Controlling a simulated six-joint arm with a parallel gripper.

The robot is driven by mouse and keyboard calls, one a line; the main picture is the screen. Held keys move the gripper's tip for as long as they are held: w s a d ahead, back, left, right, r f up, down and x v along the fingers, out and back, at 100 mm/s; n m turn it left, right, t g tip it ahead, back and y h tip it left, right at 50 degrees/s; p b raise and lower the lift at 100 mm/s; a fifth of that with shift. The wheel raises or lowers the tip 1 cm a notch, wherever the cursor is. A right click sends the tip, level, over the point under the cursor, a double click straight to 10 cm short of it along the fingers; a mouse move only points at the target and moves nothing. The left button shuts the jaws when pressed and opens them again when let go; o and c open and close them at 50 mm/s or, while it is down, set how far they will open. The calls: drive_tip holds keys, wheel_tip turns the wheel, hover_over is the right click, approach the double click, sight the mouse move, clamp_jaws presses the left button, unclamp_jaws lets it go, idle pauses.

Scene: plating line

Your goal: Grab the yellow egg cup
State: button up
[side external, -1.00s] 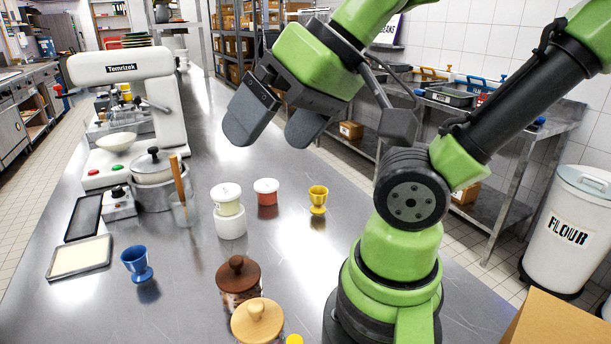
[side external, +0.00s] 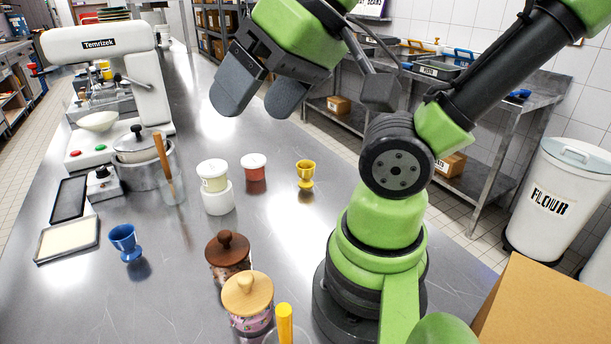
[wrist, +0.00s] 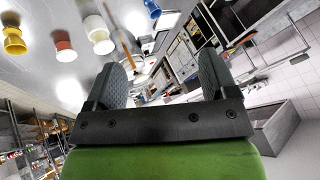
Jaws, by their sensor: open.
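The yellow egg cup (side external: 305,173) stands upright on the steel table, right of a red-bodied jar with a white lid. It also shows at the upper left of the wrist view (wrist: 14,40). My gripper (side external: 257,100) is high above the table, its two dark grey fingers apart with nothing between them. In the side view it appears above and to the left of the yellow cup, well clear of it. In the wrist view the open fingers (wrist: 160,85) point away from the cup. A blue egg cup (side external: 125,242) stands at the front left.
A red jar (side external: 254,172) and a stacked white-lidded jar (side external: 213,177) stand left of the yellow cup. Two lidded jars (side external: 228,252) (side external: 248,298) stand in front. A pot (side external: 142,155) and a mixer (side external: 100,60) are at left.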

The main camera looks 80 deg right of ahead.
drive_tip(key=w+d+m+g+h, duration=0.2)
drive_tip(key=w+d+m, duration=0.45)
drive_tip(key=m, duration=0.25)
drive_tip(key=m+g, duration=0.4)
drive_tip(key=m, duration=2.1)
hover_over(306, 167)
drive_tip(key=s+a, duration=0.1)
drive_tip(key=a, duration=0.1)
wheel_tip(306, 167, down, 22)
drive_tip(key=shift+s+a+f, duration=0.15)
drive_tip(key=shift+f, duration=0.05)
drive_tip(key=shift+w+d+f, duration=0.1)
drive_tip(key=shift+w+f, duration=0.05)
drive_tip(key=shift+f, duration=0.9)
drive_tip(key=shift+w+d+f, duration=0.1)
drive_tip(key=shift+w+f, duration=0.05)
drive_tip(key=shift+f, duration=0.85)
drive_tip(key=shift+w+d+f, duration=0.1)
drive_tip(key=shift+w+f, duration=0.05)
drive_tip(key=shift+f, duration=0.9)
drive_tip(key=c, duration=1)
